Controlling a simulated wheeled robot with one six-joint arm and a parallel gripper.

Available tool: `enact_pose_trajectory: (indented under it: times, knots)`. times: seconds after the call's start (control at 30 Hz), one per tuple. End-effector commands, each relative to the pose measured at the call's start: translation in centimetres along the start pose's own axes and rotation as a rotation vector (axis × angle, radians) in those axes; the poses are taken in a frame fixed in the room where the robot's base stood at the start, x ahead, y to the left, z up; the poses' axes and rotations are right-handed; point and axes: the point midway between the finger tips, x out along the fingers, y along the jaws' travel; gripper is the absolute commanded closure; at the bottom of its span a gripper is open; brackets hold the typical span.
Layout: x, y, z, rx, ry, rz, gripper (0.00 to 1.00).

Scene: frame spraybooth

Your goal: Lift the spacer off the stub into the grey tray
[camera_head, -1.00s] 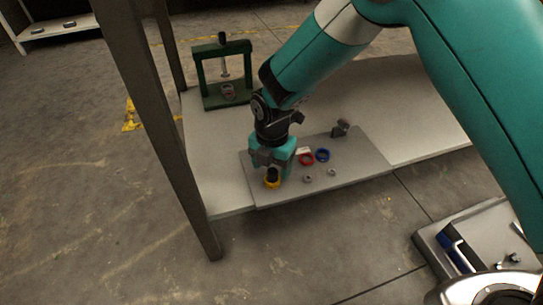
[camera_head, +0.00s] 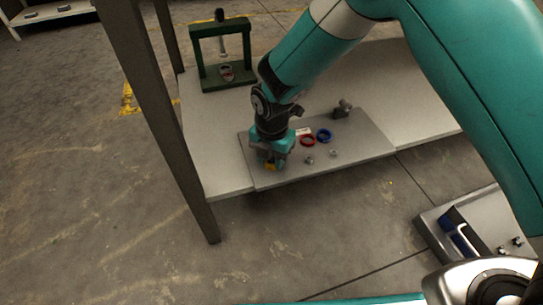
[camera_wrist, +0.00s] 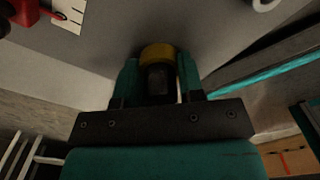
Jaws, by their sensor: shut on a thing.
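A yellow ring (camera_head: 270,167), which looks like the spacer, is at the front left of the grey plate. My gripper (camera_head: 271,160) is over it and shut on it. In the wrist view the yellow ring (camera_wrist: 158,52) sits between the two teal fingers of my gripper (camera_wrist: 158,76), with a dark block in front of it. The stub cannot be made out, and I cannot tell whether the ring is still around it. A grey tray (camera_head: 487,208) lies at the lower right of the head view, apart from the table.
A green press frame (camera_head: 196,62) stands behind. A dark post (camera_head: 160,120) rises at left.

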Motion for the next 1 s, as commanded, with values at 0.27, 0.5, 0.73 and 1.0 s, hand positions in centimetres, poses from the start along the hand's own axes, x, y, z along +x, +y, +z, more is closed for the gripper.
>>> enact_pose_trajectory:
  times: [0.27,0.5,0.73,1.0]
  knots:
    - [-0.8,0.0,0.0,0.000,0.000,0.000,0.86]
    - [-1.8,0.0,0.0,0.000,0.000,0.000,0.86]
    - [-2.7,0.0,0.0,0.000,0.000,0.000,0.86]
    - [-3.8,0.0,0.0,0.000,0.000,0.000,0.86]
